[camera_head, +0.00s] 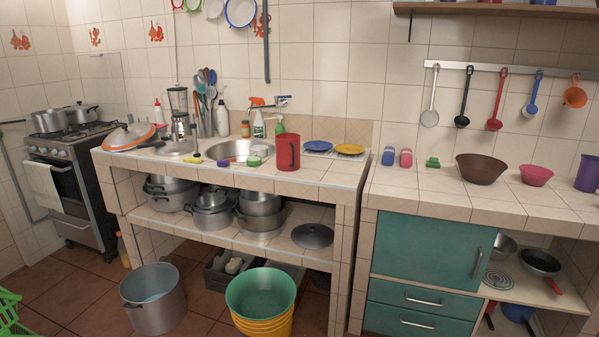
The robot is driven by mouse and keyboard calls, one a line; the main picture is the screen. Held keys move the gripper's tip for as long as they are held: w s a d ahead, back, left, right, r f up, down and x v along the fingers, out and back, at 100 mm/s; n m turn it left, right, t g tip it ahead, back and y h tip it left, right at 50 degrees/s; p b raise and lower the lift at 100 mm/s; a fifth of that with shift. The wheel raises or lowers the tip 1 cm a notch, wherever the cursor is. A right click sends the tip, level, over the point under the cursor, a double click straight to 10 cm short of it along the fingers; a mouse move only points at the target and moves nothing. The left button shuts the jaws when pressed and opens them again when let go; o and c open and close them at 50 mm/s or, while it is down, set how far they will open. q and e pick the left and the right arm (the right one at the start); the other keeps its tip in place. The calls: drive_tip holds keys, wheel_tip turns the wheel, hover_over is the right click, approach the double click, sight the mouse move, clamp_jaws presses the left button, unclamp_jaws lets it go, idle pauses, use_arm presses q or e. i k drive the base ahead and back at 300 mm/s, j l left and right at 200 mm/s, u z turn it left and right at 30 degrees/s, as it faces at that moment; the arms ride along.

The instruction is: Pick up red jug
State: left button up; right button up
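A red jug (287,153) stands upright on the tiled counter (312,182), near its front edge and just right of the sink. Its handle shows on its front right side. Neither of my grippers shows in the head view, and nothing is touching the jug.
The sink (232,150) and a green-and-white sponge (255,161) lie left of the jug. Blue (318,146) and yellow (349,149) plates lie behind it to the right. A green tub (262,292) and a metal pot (153,299) stand on the floor in front.

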sight(287, 145)
drive_tip(key=i+u, duration=0.45)
drive_tip(key=i+l+u, duration=0.15)
drive_tip(key=i+u, duration=0.3)
drive_tip(key=i, duration=0.15)
drive_tip(key=i+j+u, duration=0.1)
drive_tip(key=i+u, duration=0.15)
drive_tip(key=i, duration=0.2)
drive_tip(key=i+u, duration=0.3)
drive_tip(key=i, duration=0.15)
drive_tip(key=i+z, duration=0.35)
drive_tip(key=i+j+z, duration=0.15)
drive_tip(key=z, duration=0.2)
drive_tip(key=i+j+z, duration=0.2)
drive_tip(key=z, duration=0.15)
drive_tip(key=i, duration=0.1)
